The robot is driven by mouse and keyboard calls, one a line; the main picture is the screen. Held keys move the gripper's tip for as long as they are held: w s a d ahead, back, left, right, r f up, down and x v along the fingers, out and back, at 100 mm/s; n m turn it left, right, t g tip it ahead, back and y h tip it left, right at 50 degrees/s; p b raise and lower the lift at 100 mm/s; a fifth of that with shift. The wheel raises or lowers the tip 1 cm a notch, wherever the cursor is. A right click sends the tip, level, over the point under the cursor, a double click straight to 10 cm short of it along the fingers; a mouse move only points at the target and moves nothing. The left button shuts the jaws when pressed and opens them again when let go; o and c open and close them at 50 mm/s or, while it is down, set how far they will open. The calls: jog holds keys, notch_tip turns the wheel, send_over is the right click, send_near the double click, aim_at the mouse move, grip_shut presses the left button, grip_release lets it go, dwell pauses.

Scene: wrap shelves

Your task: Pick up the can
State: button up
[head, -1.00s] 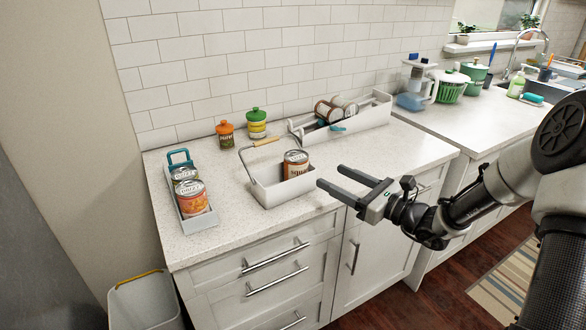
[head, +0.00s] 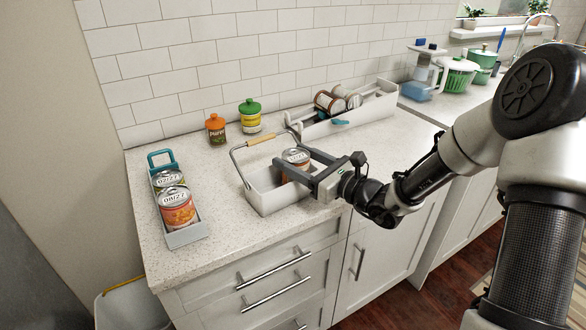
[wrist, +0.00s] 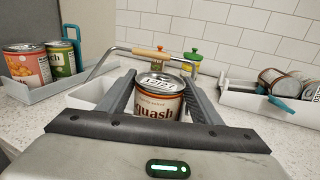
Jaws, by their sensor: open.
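A squash can (head: 296,156) with a silver lid stands upright in the right end of a white caddy (head: 262,196) with a wooden-grip handle. In the wrist view the squash can (wrist: 158,98) sits between the two fingers, its lower part hidden by my gripper body. My gripper (head: 293,164) is open, with one finger on each side of the can. I cannot tell whether either finger touches it. Two other cans, one with an orange-fruit label (head: 177,207) and one green (head: 168,180), stand in a grey tray (head: 188,236) at left.
An orange-lidded jar (head: 215,130) and a green-lidded jar (head: 250,117) stand near the wall behind the caddy. A long white bin (head: 375,109) holding cans lying down is at back right. The caddy's raised handle (wrist: 150,53) is beyond the fingers.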

jog(key=shift+r, duration=0.15)
jog(key=c, duration=1)
